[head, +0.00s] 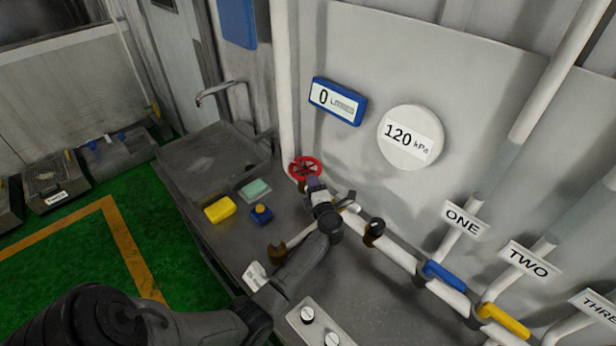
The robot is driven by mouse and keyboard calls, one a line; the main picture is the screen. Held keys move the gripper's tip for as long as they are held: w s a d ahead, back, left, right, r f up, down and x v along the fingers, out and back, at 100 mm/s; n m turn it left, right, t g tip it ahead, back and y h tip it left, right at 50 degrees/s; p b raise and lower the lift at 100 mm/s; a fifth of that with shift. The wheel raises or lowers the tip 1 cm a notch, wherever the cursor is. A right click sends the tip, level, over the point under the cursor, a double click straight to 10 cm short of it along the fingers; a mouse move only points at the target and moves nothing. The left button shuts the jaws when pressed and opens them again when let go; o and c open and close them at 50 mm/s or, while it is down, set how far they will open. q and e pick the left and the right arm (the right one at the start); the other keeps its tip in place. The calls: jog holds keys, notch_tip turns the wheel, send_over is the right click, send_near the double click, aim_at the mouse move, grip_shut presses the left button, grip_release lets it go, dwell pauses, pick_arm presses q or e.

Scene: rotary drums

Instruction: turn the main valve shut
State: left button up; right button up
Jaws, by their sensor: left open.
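The main valve looks to be the red handwheel (305,169) at the foot of a white vertical pipe, by the back wall. My left gripper (314,185) is just below and in front of the wheel, close to its lower rim. It is open; I cannot tell whether the fingers touch the rim. The round gauge (410,138) reads 120 kPa. The blue-framed display (337,101) reads 0 with a small unit word. My right gripper is not in view.
A yellow block (219,209), a green sponge-like block (255,189) and a small blue item (261,214) lie on the metal bench left of my arm. A sink with a tap (214,88) is behind. Blue (446,276) and yellow (504,321) handles sit on labelled pipes at right.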

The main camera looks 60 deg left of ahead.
aim_at(308, 175)
pick_arm(q)
jog(key=shift+x, duration=2.5)
jog(key=shift+c, duration=0.2)
grip_shut()
